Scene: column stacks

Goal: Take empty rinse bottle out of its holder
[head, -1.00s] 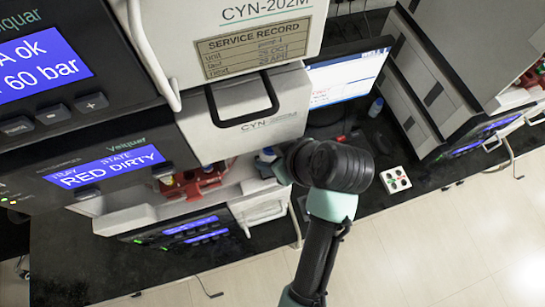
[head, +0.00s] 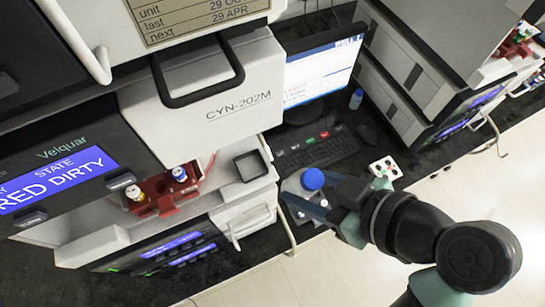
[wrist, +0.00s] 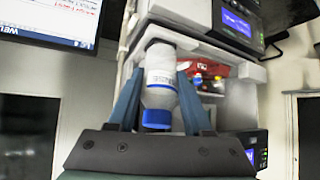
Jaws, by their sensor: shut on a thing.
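The rinse bottle (head: 296,187) is pale and see-through with a blue cap. My gripper (wrist: 160,85) is shut on it, one blue-grey finger on each side. In the wrist view the bottle (wrist: 160,75) shows a white label, with the cap toward me; no liquid can be made out. The square black holder (head: 250,166) on the white ledge of the instrument stack stands empty. The bottle is apart from it, to its right, beyond the ledge's edge.
A red rack (head: 165,190) with small capped vials sits left of the holder. A monitor (head: 318,70) and keyboard (head: 315,149) are behind the bottle. A white tile (head: 385,168) with round spots lies right. The instrument's handle (head: 200,75) juts out above.

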